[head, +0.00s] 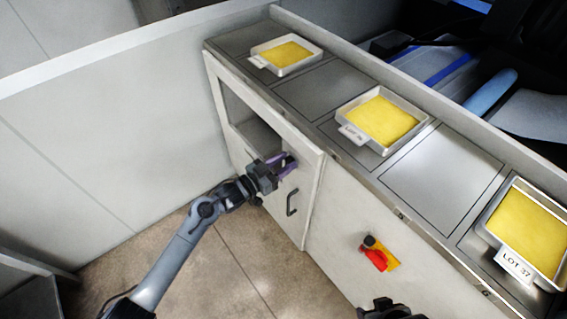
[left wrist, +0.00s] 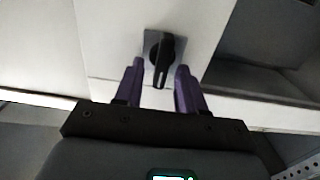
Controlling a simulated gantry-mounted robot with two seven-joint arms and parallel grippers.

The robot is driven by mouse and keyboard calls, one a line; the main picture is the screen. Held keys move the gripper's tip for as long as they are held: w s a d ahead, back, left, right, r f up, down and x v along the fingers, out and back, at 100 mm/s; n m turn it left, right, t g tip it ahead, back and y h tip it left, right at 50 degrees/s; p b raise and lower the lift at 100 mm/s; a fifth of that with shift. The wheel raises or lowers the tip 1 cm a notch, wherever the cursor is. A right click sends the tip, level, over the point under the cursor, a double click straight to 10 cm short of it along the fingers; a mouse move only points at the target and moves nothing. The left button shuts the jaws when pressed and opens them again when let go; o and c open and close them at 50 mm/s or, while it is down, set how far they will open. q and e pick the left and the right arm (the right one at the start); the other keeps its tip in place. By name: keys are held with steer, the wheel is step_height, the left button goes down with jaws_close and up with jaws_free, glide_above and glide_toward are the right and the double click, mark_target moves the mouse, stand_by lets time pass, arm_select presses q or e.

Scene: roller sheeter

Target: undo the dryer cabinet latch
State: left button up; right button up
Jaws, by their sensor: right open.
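The latch (left wrist: 163,58) is a black turn knob on a square grey plate, seen at the top middle of the left wrist view. My left gripper (left wrist: 160,68) has its two purple fingers apart, one on each side of the knob, with gaps visible. In the head view my left gripper (head: 284,163) is at the upper part of the dryer cabinet door (head: 313,178) and mostly hides the latch. The door looks closed. My right gripper (head: 391,311) shows only partly at the bottom edge, open, away from the cabinet door.
A dark pull handle (head: 291,202) sits below the latch. A red and yellow switch (head: 379,254) is on the front panel to the right. Yellow-filled trays (head: 408,139) stand on the counter above. Floor (head: 262,268) is clear below.

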arm_select(q)
steer(key=c, duration=0.7)
steer(key=m, duration=0.4)
steer(key=shift+s+d, duration=0.15)
steer(key=shift+s, duration=0.05)
steer(key=m+b, duration=0.1)
steer(key=m, duration=0.3)
steer(key=f+m+b, duration=0.1)
steer(key=m, duration=0.4)
steer(key=m+b, duration=0.1)
steer(key=m, duration=0.3)
steer(key=shift+s+d+f+m+b, duration=0.2)
steer(key=shift+s+d+m+b, duration=0.05)
steer(key=shift+s+m+b, duration=0.15)
